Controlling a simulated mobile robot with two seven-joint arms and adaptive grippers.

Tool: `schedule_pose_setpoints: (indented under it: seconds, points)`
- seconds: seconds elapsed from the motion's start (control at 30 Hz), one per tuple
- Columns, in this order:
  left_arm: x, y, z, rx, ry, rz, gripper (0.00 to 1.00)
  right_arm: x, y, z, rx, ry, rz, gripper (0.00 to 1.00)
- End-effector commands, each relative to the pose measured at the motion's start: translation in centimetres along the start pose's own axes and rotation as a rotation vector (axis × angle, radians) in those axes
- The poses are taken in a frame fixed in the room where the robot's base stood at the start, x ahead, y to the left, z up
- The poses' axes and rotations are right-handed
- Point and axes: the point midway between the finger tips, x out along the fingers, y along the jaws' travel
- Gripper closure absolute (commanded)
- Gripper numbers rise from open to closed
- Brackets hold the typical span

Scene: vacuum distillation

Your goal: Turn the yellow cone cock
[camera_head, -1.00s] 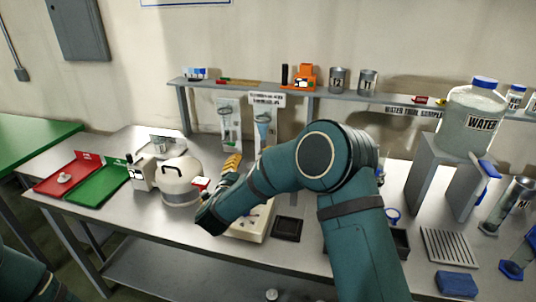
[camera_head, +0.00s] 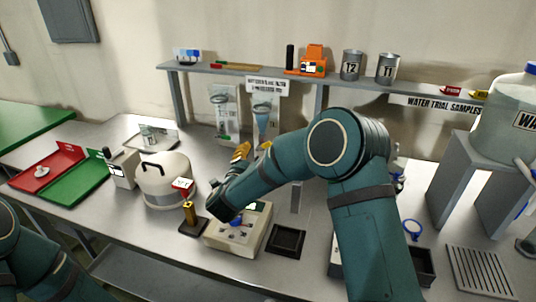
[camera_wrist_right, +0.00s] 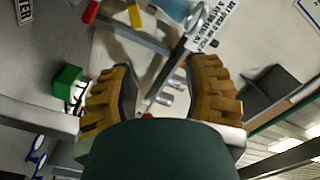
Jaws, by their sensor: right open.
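A small yellow piece (camera_head: 480,93) lies beside a red one (camera_head: 451,91) at the right end of the wall shelf. Another yellow piece (camera_head: 190,214) stands upright on a black base on the bench, beside the white vessel. I cannot tell which is the cone cock. My right gripper (camera_head: 253,151) is partly hidden by its own arm and points toward the wall. In the right wrist view its ribbed yellow-brown fingers (camera_wrist_right: 163,95) are apart with nothing held between them. A yellow piece (camera_wrist_right: 134,15) and a red one show beyond them. My left gripper is out of view.
The white vessel (camera_head: 166,185) and a beige device (camera_head: 236,236) stand near my right wrist. Glassware hangs under the shelf (camera_head: 420,98). Red and green trays (camera_head: 77,184) lie at left. A large water jug (camera_head: 508,120) stands on a grey stand at right.

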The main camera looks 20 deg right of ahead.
Motion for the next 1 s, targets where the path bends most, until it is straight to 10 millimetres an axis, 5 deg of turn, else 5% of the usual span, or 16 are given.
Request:
schedule_pose_setpoints:
  seconds: [0.03,0.13,0.47,1.0]
  points:
    - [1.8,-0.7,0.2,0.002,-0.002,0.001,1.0,0.1,1.6,1.1,0.0,0.001,0.0,0.52]
    - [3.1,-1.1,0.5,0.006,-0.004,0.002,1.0,0.1,2.8,1.9,0.0,0.002,0.001,0.52]
    - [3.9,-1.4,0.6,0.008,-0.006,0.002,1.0,1.2,3.4,2.3,0.001,0.004,0.002,0.52]
    - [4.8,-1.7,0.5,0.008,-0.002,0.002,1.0,11.0,3.5,2.3,0.001,0.004,0.001,0.52]
